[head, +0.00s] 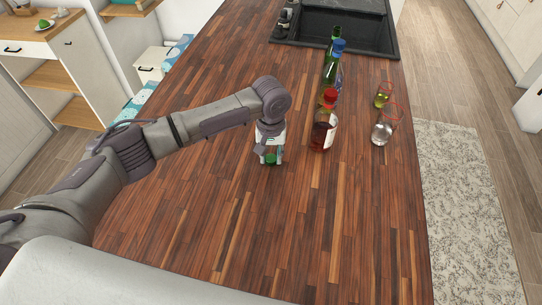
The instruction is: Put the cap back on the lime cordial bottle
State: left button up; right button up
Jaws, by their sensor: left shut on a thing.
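My left gripper (269,154) points down over the wooden counter, left of the bottles. It is shut on a small green cap (270,159), low over the counter; whether the cap touches the wood is unclear. A green bottle (335,35) stands upright at the back of the bottle row, partly hidden by a blue-capped bottle (332,76). It looks like the lime cordial bottle, but no label is readable, and its mouth is too small to make out. My right gripper is not in view.
A red-capped bottle of dark liquid (322,138) stands right of the gripper. Two glasses, one with yellow-green contents (382,97) and one clear (381,132), stand near the counter's right edge. A black sink (355,38) lies behind. The front counter (330,230) is clear.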

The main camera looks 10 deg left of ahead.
aim_at(271, 154)
pick_arm(q)
jog(key=shift+r, duration=0.5)
jog(key=r+b, duration=0.1)
jog(key=w+r+b, duration=0.1)
jog(key=r, duration=0.1)
jog(key=shift+a+r, duration=0.15)
jog(key=shift+r, duration=0.05)
jog(key=w+a+r+b, duration=0.2)
jog(key=w+r, duration=0.4)
jog(key=w, duration=0.4)
jog(key=shift+w+a+r+b, duration=0.2)
jog(key=shift+a+r+b, duration=0.1)
jog(key=shift+b, duration=0.4)
jog(key=shift+r, duration=0.1)
